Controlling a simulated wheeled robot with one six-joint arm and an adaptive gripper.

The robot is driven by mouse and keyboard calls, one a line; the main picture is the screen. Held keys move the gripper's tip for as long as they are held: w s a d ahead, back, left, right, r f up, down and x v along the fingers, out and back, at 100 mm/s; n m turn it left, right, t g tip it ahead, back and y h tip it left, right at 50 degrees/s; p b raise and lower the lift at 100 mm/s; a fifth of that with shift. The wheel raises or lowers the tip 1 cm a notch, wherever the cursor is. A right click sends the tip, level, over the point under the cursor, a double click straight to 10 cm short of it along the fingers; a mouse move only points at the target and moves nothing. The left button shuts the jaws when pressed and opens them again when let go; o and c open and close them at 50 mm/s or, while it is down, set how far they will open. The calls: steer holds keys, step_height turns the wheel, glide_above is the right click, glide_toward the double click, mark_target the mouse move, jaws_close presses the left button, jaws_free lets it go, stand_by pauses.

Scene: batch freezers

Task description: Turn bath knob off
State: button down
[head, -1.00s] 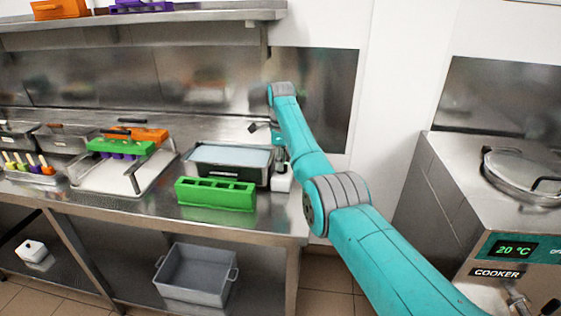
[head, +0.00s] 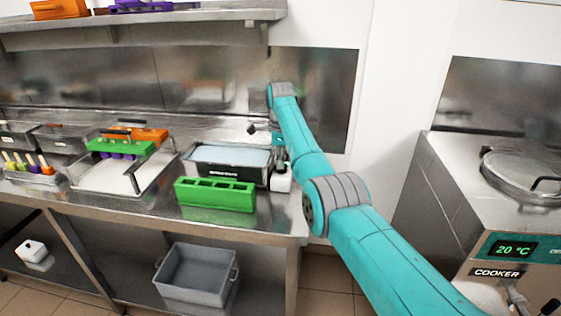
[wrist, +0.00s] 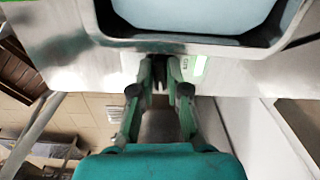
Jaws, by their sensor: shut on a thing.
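The bath (head: 246,179) is a dark-sided metal tank with pale blue liquid, at the right end of the steel counter. Its rim (wrist: 190,44) and liquid fill the top of the wrist view. A small white unit (head: 282,182) is at its right side. My gripper (wrist: 160,70) is at the bath's near side in the wrist view, its fingers closed on the small dark bath knob (wrist: 160,74). The fingers mostly cover the knob, so its setting cannot be read. In the head view my arm reaches down to this spot, and the knob is hidden.
A green mold (head: 215,195) stands in front of the bath. A tray (head: 98,179) with a green mold and a tall handle is to the left. A shelf (head: 150,17) hangs above. The cooker (head: 440,165) stands right, past a gap beside the counter.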

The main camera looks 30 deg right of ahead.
steer(key=n, duration=0.8)
steer(key=shift+s+n, duration=0.1)
steer(key=shift+n, duration=0.2)
steer(key=n, duration=0.4)
steer(key=shift+s+n, duration=0.1)
steer(key=shift+n, duration=2)
steer(key=c, duration=1.2)
jaws_free()
steer(key=shift+o, duration=0.2)
steer(key=shift+r, duration=0.1)
